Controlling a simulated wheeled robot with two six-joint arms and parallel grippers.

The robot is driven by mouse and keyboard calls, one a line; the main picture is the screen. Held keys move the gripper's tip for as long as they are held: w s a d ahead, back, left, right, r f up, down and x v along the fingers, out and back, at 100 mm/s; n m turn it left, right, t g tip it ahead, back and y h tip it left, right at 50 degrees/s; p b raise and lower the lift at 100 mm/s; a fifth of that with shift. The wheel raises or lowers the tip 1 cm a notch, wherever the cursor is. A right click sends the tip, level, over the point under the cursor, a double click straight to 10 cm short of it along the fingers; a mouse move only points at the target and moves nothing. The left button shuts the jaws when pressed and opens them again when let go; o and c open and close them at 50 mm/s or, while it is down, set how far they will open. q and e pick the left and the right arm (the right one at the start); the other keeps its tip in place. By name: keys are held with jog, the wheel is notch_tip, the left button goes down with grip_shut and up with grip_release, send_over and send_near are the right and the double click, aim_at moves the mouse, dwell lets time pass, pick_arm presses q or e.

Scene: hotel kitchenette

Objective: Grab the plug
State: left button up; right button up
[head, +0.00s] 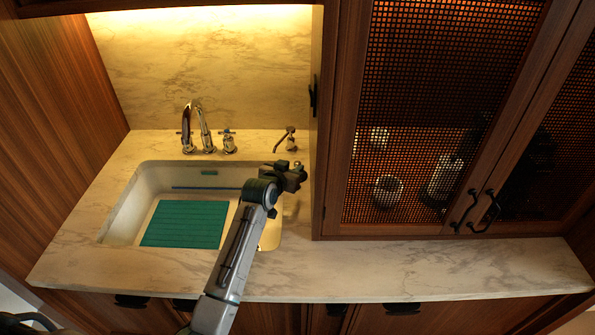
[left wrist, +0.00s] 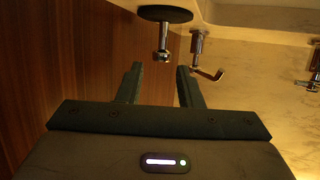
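The plug (left wrist: 163,18) shows at the top of the left wrist view, which is upside down. It is a flat black disc on the counter with a small chrome knob pointing away from the counter. My left gripper (left wrist: 160,69) is open and empty, with the knob a little beyond the gap between its fingertips and not visibly touched. In the head view my left gripper (head: 291,174) is over the counter at the sink's right rim; I cannot make out the plug there, and the gripper seems to hide it. My right gripper is not in view.
A small chrome spout (head: 287,140) stands just behind the gripper; it also shows in the left wrist view (left wrist: 200,60). The tall cabinet (head: 328,130) is close on the right. The sink (head: 125,205) holds a green ribbed mat (head: 185,223). The front right counter (head: 430,268) is clear.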

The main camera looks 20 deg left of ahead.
aim_at(296, 164)
pick_arm(q)
jog(key=shift+p+x, duration=0.5)
jog(key=shift+x, duration=1.4)
jog(key=shift+s+a, duration=0.1)
grip_shut()
